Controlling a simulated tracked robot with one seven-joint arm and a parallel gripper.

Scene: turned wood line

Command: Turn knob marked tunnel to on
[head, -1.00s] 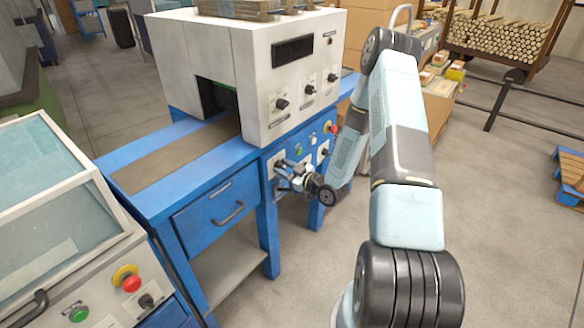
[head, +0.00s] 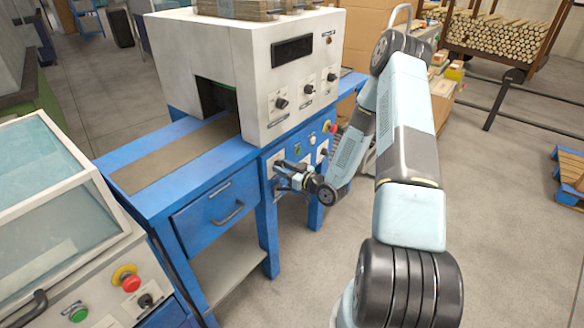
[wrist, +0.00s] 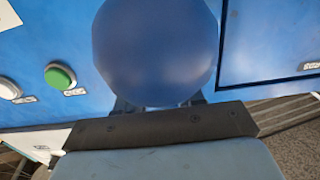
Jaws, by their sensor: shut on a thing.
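My gripper (head: 283,172) is at the blue front panel (head: 268,158) of the white and blue machine, at the panel's left end. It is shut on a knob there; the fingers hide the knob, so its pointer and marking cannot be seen. A pale label plate (head: 275,160) shows just behind the fingers. Three dark knobs sit on the white housing above, one of them the left knob (head: 281,103). No label is readable in the head view. In the wrist view a large blue rounded shape covers the fingertips.
A green button (wrist: 60,76) and a white button (wrist: 9,88) are on the panel near my gripper. A red button (head: 332,128) is at the panel's right end. A drawer with a handle (head: 228,213) lies left of my gripper. Open floor is at the right.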

